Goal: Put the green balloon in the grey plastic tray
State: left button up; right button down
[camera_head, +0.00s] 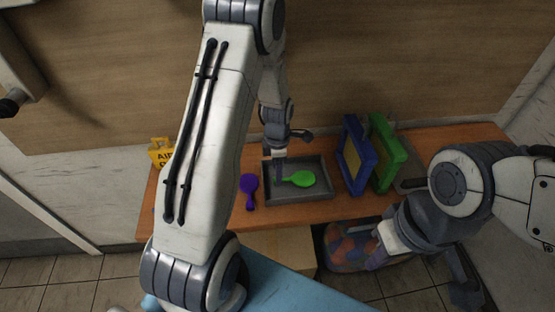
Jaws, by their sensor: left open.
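The green balloon (302,179) lies in the grey plastic tray (312,194) on the wooden table. Its round end points right and its narrow neck points left. My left gripper (279,179) reaches down over the left part of the tray, at the neck of the balloon. It is open; whether its fingers touch the neck is too small to tell. My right gripper (466,292) hangs low at the right, away from the table top, and its fingers are dark and unclear.
A purple balloon (248,190) lies on the table (222,205) just left of the tray. A blue frame (357,158) and a green frame (388,152) stand upright to the right. A yellow sign (161,153) stands at the left end. A bin of colourful items (347,250) sits below.

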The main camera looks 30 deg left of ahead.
pick_arm(q)
notch_tip(320, 180, up, 12)
jog(key=b, duration=0.2)
jog(key=s+d+r+m, duration=0.3)
jog(key=s+d+m, duration=0.2)
jog(key=d+m, duration=0.25)
jog(key=s+d+r+m, duration=0.3)
jog(key=s+d+m, duration=0.2)
jog(key=d+m, duration=0.25)
jog(key=s+d+m, duration=0.2)
jog(key=s+m, duration=0.5)
jog(key=m, duration=0.1)
jog(key=s+d+m+h, duration=0.1)
jog(key=s+d+m, duration=0.2)
jog(key=s+m, duration=0.4)
jog(key=shift+r+m, duration=0.25)
jog(key=shift+m, duration=0.85)
jog(key=shift+w, duration=0.1)
jog(key=shift+c, duration=0.8)
